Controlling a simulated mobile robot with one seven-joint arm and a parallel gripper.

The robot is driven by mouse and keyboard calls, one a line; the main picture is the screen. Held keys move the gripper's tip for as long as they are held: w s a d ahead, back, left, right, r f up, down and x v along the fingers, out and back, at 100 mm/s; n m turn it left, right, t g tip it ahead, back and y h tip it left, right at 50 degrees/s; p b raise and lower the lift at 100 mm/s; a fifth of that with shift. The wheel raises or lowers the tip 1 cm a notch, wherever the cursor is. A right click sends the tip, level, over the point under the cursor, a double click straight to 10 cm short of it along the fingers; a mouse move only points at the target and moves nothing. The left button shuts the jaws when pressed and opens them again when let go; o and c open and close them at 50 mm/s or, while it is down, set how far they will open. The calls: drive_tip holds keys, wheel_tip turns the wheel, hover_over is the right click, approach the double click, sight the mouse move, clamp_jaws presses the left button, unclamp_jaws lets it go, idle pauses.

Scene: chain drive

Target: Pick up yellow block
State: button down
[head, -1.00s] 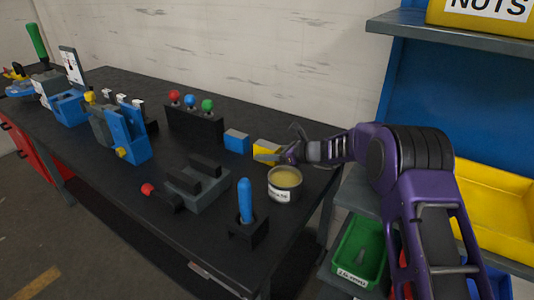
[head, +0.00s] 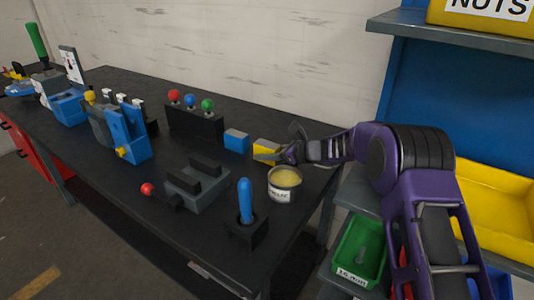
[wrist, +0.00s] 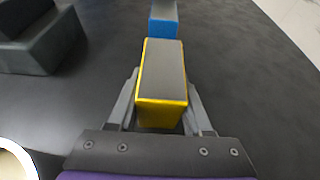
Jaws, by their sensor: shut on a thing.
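The yellow block (head: 266,150) has a grey top and rests on the dark table near its back right part. My gripper (head: 276,155) reaches it from the right. In the wrist view the yellow block (wrist: 162,85) sits between the two fingers of my gripper (wrist: 161,108), one on each side, and they are shut on it. Part of the block is hidden by the gripper in the head view. I cannot tell any gap under the block.
A blue block (head: 236,141) lies just left of the yellow one. A round tin (head: 285,188) stands in front of my gripper. A blue-handled tool in a holder (head: 246,205) and a grey slotted block (head: 198,187) stand nearer. A shelf with bins (head: 358,250) is right.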

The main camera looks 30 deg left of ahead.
sight(267, 144)
wheel_tip(267, 144, up, 10)
drive_tip(key=shift+f+p, duration=0.1)
drive_tip(key=shift+p, duration=0.7)
drive_tip(key=shift+r, duration=0.25)
